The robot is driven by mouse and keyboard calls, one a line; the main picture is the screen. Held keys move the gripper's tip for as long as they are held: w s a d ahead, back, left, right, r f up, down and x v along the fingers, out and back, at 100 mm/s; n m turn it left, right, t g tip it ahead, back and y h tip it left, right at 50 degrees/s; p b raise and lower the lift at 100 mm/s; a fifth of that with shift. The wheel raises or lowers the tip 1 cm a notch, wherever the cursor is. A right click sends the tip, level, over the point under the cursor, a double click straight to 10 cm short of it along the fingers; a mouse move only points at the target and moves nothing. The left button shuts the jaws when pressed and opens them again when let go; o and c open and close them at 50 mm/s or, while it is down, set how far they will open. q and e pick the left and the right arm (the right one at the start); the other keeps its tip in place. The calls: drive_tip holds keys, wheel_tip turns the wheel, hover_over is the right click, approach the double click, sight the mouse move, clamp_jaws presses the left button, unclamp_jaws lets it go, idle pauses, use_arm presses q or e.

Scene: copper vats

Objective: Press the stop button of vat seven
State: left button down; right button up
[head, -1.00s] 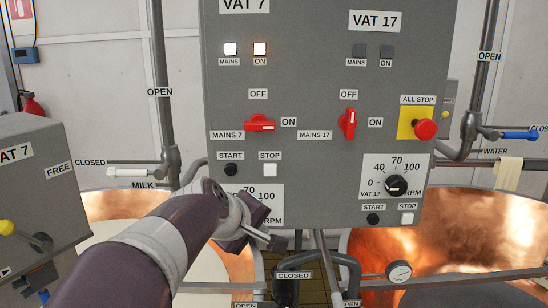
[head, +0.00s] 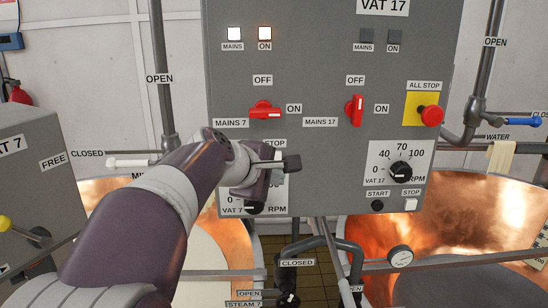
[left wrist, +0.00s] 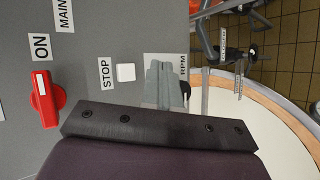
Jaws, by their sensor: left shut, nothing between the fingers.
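The white stop button (left wrist: 126,72) of vat seven shows in the left wrist view beside its STOP label (left wrist: 106,74). In the head view the button is hidden behind my left gripper (head: 291,163), with part of its STOP label (head: 274,143) just above. The left gripper is shut and empty, in front of the lower panel. In the left wrist view its fingers (left wrist: 161,82) are close to the button, towards the RPM dial; I cannot tell whether they touch the panel. The vat seven MAINS lamp (head: 234,34) and ON lamp (head: 265,34) are lit. My right gripper is not in view.
The red mains 7 switch (head: 265,110) lies horizontal, above my gripper. A red all-stop button (head: 431,115) on yellow and the vat 17 stop button (head: 411,204) are further right. Copper vats (head: 440,235) and pipes stand below the panel.

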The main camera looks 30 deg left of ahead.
use_arm(q)
drive_tip(key=w+a, duration=0.2)
drive_tip(key=w, duration=0.1)
drive_tip(key=w+p, duration=0.1)
drive_tip(key=w, duration=0.1)
drive_tip(key=shift+a, duration=0.4)
idle(1.7)
drive_tip(key=shift+w+a, duration=0.25)
drive_tip(key=shift+w, duration=0.1)
